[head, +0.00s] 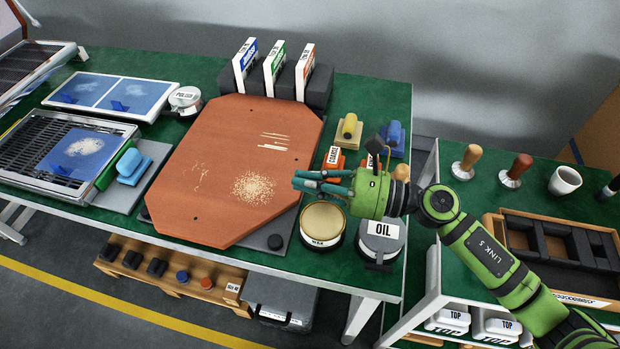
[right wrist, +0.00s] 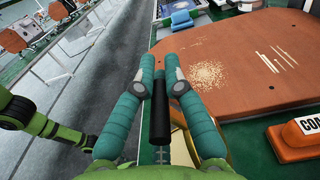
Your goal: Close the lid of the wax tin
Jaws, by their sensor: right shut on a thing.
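The wax tin (head: 322,222) is a round white tin labelled WAX at the table's front edge, right of the wooden board. Its top shows a flat gold-yellow disc; whether this is wax or the lid I cannot tell. My right gripper (head: 297,179) is above and behind the tin in the head view. In the right wrist view its teal fingers (right wrist: 159,80) are closed around a black cylinder (right wrist: 161,112), which looks like a handle. What it joins to is hidden. A small part of a yellow rim (right wrist: 230,152) shows under the gripper. My left gripper is not seen.
The oil tin (head: 380,240) stands close right of the wax tin. The orange-brown board (head: 215,150) lies left. Orange and blue blocks (head: 392,138) stand behind the gripper. A gap separates this table from the right one.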

